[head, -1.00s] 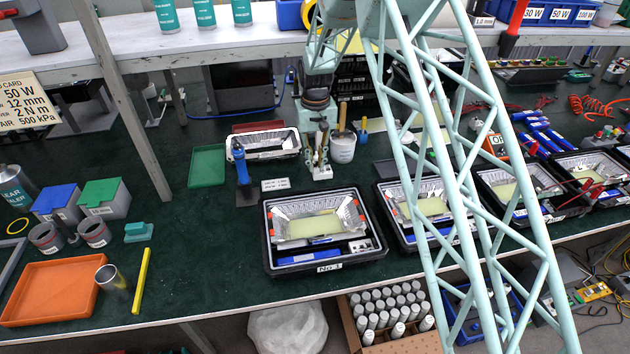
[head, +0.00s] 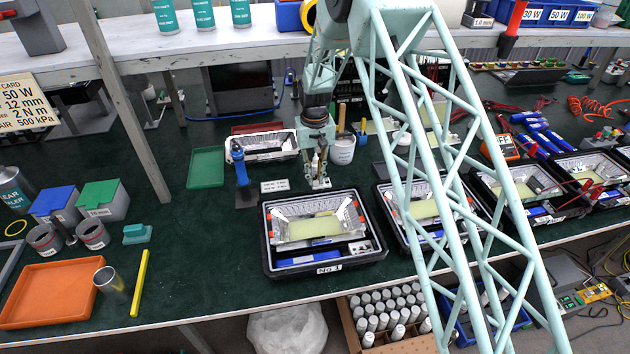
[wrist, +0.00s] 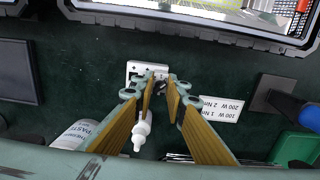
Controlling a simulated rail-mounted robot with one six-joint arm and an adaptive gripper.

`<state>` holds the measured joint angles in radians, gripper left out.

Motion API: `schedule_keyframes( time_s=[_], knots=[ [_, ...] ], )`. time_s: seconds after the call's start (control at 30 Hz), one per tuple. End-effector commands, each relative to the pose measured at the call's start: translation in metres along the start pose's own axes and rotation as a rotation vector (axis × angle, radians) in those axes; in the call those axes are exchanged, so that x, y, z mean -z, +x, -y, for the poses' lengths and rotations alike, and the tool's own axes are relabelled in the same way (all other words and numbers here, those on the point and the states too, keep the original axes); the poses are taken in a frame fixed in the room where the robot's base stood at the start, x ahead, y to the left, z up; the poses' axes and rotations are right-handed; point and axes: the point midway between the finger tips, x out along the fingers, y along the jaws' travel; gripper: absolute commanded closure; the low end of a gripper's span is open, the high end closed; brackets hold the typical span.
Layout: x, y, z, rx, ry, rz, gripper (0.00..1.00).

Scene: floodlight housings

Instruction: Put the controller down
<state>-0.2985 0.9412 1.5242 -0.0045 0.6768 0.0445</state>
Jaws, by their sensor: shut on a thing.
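A small white block with dark holes, which looks like the controller (wrist: 135,69), is at my fingertips in the wrist view. In the head view the white block (head: 320,184) is just behind the black-rimmed tray marked No 1 (head: 325,269). My gripper (wrist: 164,84) points down, its tan-padded fingers close together and shut on the block. In the head view my gripper (head: 318,174) is low over the green bench. I cannot tell whether the block touches the bench. The fingers hide part of it.
A white dropper bottle (wrist: 142,132) is close beside my left finger. A white paste pot (head: 343,150) stands to the right. A printed card (head: 274,186) and a blue-handled tool (head: 238,152) are to the left.

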Motion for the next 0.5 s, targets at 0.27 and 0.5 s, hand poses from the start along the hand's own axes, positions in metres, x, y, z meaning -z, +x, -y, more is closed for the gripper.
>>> schedule_keyframes(
  time_s=[0.27,0.5],
  knots=[
    [0.0,0.017,0.0,0.0,0.0,-0.001,0.97],
    [0.0,0.017,0.0,0.0,0.0,-0.001,0.97]
  ],
)
